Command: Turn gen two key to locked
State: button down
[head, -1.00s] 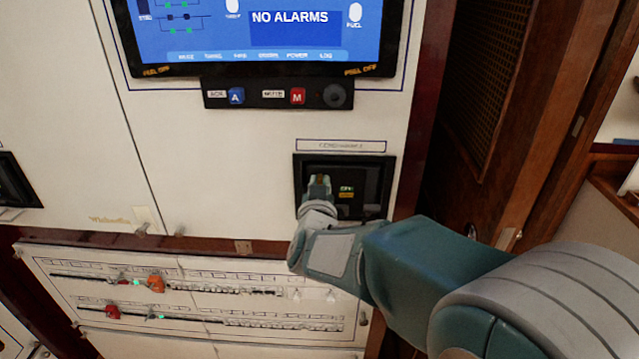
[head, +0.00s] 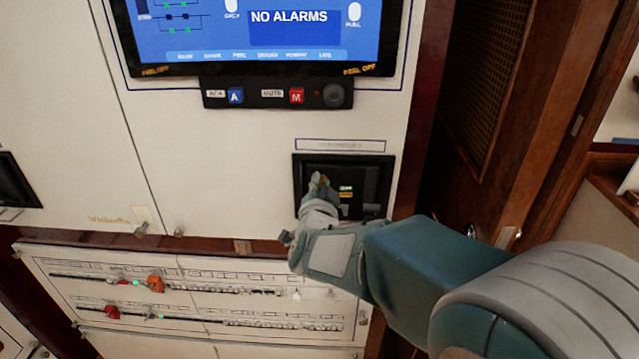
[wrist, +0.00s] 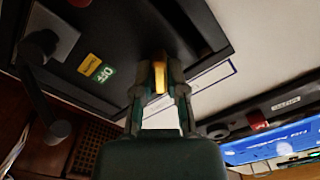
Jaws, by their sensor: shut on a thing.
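The black recessed panel (head: 373,205) is on the white wall, below the screen's button strip. The label above it is too blurred to read. My gripper (head: 318,184) is at the left part of this panel. In the wrist view, my gripper (wrist: 160,92) is shut on a small gold key (wrist: 159,76), with a finger on each side. A green lit sign and a yellow label (wrist: 90,65) are beside the key on the panel face (wrist: 118,40). The fingers hide the key's base and any position marks.
A black lever-like handle (wrist: 45,88) stands out from the panel near the gripper in the wrist view. The screen (head: 270,35) reads NO ALARMS. Breaker rows (head: 190,300) with red and orange pieces are lower left. Wooden trim (head: 500,120) is on the right.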

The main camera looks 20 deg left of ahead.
jog(key=m, duration=0.5)
jog(key=shift+d+f+m, duration=0.1)
jog(key=shift+f+m, duration=0.1)
jog(key=shift+m, duration=0.1)
jog(key=shift+f+m, duration=0.2)
jog(key=shift+m, duration=2)
jog(key=shift+f, duration=0.1)
jog(key=c, duration=0.7)
grip_release()
jog(key=shift+d, duration=0.1)
jog(key=shift+r, duration=0.2)
